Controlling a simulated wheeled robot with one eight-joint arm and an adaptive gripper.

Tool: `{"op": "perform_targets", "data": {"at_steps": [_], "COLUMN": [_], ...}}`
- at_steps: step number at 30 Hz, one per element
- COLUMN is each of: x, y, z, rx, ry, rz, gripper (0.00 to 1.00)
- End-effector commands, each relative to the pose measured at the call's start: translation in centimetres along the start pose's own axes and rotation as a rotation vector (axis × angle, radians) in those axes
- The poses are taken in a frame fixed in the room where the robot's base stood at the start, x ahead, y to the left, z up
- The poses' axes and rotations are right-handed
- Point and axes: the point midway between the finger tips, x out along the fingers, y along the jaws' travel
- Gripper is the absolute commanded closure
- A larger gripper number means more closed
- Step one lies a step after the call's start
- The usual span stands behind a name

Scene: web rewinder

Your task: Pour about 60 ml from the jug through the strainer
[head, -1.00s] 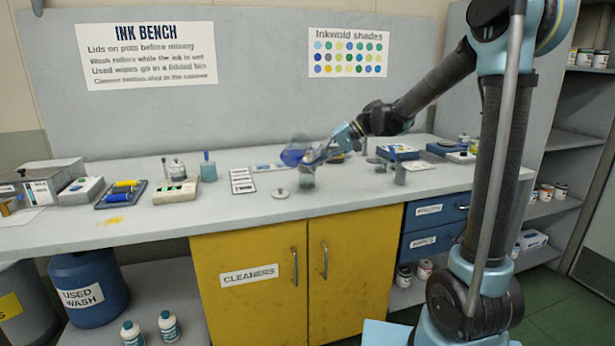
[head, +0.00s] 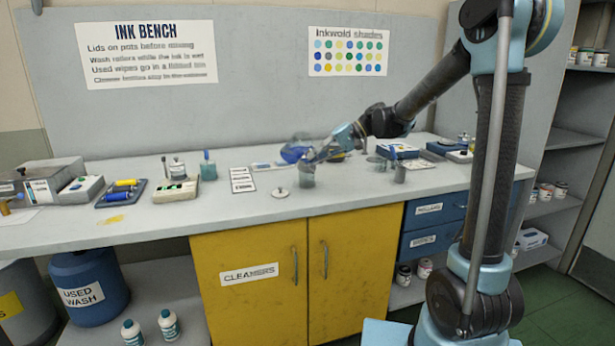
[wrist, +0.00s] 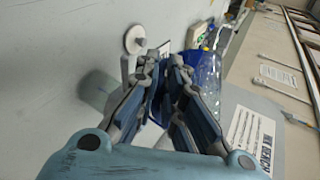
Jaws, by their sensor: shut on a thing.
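The jug is clear with deep blue ink inside; it is tilted above the bench in the head view (head: 295,152) and shows beyond my fingers in the wrist view (wrist: 207,70). My gripper (head: 315,157) is shut on the jug, apparently at its handle, which my fingers (wrist: 165,75) mostly hide. A greenish see-through pot (head: 307,180) stands on the bench just below and in front of the gripper; it also shows left of the fingers in the wrist view (wrist: 96,88). I cannot make out the strainer clearly, nor whether ink is flowing.
A white lid (head: 280,193) lies left of the pot. A label card (head: 242,180) and a scale-like device (head: 177,191) are further left. A grey cup (head: 399,173) and a blue box (head: 397,150) stand to the right. The front bench strip is clear.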

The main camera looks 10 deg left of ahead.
Motion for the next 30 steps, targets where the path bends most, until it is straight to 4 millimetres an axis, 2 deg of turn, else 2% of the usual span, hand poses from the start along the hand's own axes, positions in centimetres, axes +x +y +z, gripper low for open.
{"op": "perform_targets", "data": {"at_steps": [30], "x": [0.5], "y": [-0.5], "z": [1.0], "rx": [0.016], "ry": [-0.016], "rz": [-0.032], "gripper": [1.0]}}
